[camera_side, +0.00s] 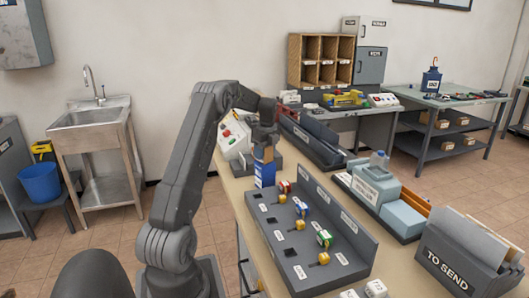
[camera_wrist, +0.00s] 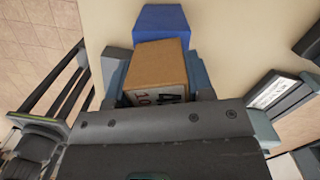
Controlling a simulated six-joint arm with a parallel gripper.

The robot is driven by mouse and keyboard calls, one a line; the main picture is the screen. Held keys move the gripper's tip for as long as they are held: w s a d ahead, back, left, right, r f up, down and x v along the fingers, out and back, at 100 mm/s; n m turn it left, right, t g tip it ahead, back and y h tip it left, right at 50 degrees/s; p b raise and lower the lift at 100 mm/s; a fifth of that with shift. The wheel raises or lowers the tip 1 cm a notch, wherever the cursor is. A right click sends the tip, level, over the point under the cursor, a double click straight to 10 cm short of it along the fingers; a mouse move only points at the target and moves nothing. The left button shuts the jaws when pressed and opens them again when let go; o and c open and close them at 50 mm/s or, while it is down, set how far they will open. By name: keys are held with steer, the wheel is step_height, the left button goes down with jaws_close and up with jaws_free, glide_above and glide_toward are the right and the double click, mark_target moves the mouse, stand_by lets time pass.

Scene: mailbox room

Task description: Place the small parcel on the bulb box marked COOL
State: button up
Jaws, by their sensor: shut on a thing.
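My gripper (camera_side: 264,143) is shut on the small parcel, a brown cardboard box (camera_wrist: 157,65) with dark print on its near face. The parcel sits between the two fingers in the wrist view. In the side view a bit of the parcel (camera_side: 264,154) shows below my gripper, just over a blue box (camera_side: 265,174) standing on the bench. The blue box also shows in the wrist view (camera_wrist: 161,18), beyond the parcel. I cannot read COOL on it. I cannot tell whether the parcel touches it.
A grey rack (camera_side: 296,268) with several small coloured pieces stands at the front right of the blue box. A white panel with red and green buttons (camera_side: 232,138) is behind left. A grey bin (camera_side: 315,143) lies behind, and a TO SEND holder (camera_side: 440,262) at the right.

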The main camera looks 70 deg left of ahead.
steer(key=shift+f, duration=0.15)
steer(key=o, duration=1)
steer(key=shift+c, duration=0.2)
